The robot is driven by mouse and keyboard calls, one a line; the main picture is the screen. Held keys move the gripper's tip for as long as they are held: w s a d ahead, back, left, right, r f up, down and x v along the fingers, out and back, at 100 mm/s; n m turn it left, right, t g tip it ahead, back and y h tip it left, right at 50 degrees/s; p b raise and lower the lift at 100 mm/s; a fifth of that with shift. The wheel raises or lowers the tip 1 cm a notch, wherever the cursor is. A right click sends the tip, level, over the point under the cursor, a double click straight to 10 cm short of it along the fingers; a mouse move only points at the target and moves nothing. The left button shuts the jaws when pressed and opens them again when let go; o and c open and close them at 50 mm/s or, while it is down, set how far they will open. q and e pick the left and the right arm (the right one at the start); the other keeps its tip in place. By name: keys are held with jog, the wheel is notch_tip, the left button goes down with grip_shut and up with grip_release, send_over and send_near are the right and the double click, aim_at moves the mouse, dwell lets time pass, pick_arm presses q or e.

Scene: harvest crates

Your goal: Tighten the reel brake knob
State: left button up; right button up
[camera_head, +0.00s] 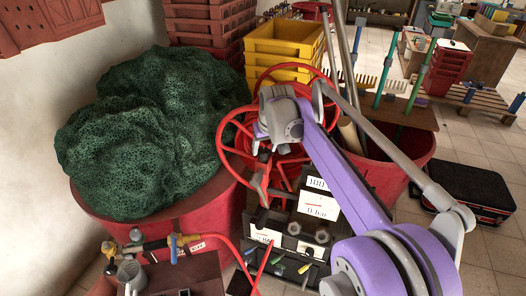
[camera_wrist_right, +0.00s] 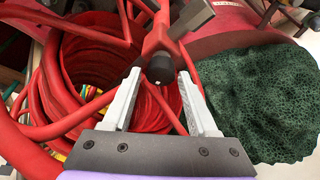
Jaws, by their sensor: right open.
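The red hose reel (camera_head: 223,147) stands in the middle of the head view, with red spokes and a round rim. Its coiled red hose (camera_wrist_right: 75,45) fills the left of the right wrist view. The brake knob (camera_wrist_right: 161,68) is a dark round knob on a red bracket, at the upper middle of the wrist view. My right gripper (camera_wrist_right: 160,80) is open, with one finger on each side of the knob; I cannot tell whether either touches it. In the head view my right wrist hides the knob. My left gripper is not in view.
A red tub (camera_head: 110,219) with green netting (camera_head: 150,130) stands left of the reel. Yellow crates (camera_head: 285,45) are behind it. A red tub with tools (camera_head: 411,150) is to the right. A box with white labels (camera_head: 318,205) sits below my right arm.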

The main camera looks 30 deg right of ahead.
jog(key=shift+x, duration=1.15)
grip_shut()
jog(key=shift+m+g+h, duration=0.3)
jog(key=shift+m+h, duration=0.2)
jog(key=shift+m, duration=1.1)
grip_release()
